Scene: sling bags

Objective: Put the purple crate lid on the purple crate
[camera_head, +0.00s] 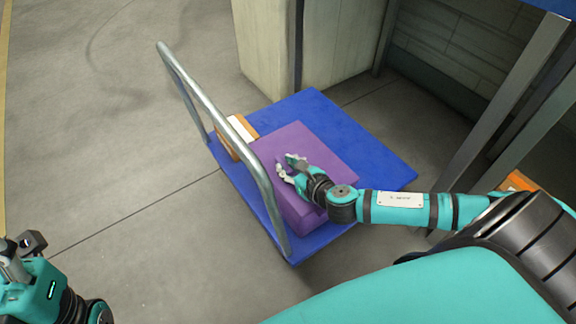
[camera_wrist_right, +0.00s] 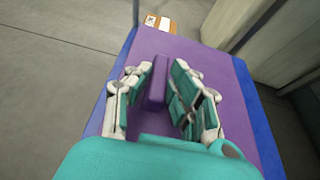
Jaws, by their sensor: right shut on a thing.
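The purple crate (camera_head: 297,212) stands on the blue platform of a cart, its side showing below the lid. The purple crate lid (camera_head: 315,150) lies flat over the crate's top, with a raised bar-shaped handle (camera_wrist_right: 157,84) in its middle. I cannot tell whether the lid touches the rim all round. Part of my left arm shows at the lower left of the head view, without clear fingers.
The blue cart platform (camera_head: 375,160) has free room right of and behind the crate. The cart's grey metal handle (camera_head: 228,131) rises at its left. A concrete pillar (camera_head: 270,45) stands behind.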

